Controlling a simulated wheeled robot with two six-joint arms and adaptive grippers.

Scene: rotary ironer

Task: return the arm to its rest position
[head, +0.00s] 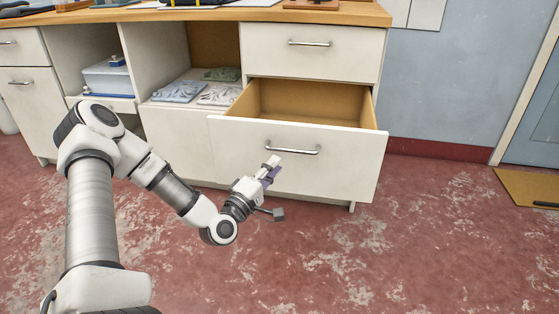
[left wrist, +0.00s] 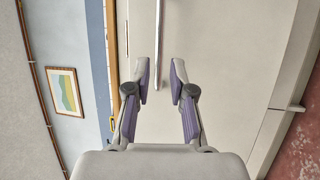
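My left arm (head: 178,190) reaches in from the left in the head view. Its left gripper (head: 271,166) is in front of the pulled-out drawer (head: 225,140), just below the left end of the drawer's metal handle (head: 292,150). In the left wrist view, the left gripper (left wrist: 162,76) has its two purple-padded fingers apart with nothing held between them. The handle (left wrist: 157,45) shows in line with the gap, and I cannot tell how far beyond the fingertips it is. My right gripper is in neither view.
The open drawer sticks out from a white cabinet and looks empty. Folded patterned cloths (head: 180,91) lie on the open shelf, with a lidded box (head: 108,78) to their left. The wooden worktop (head: 200,15) runs above.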

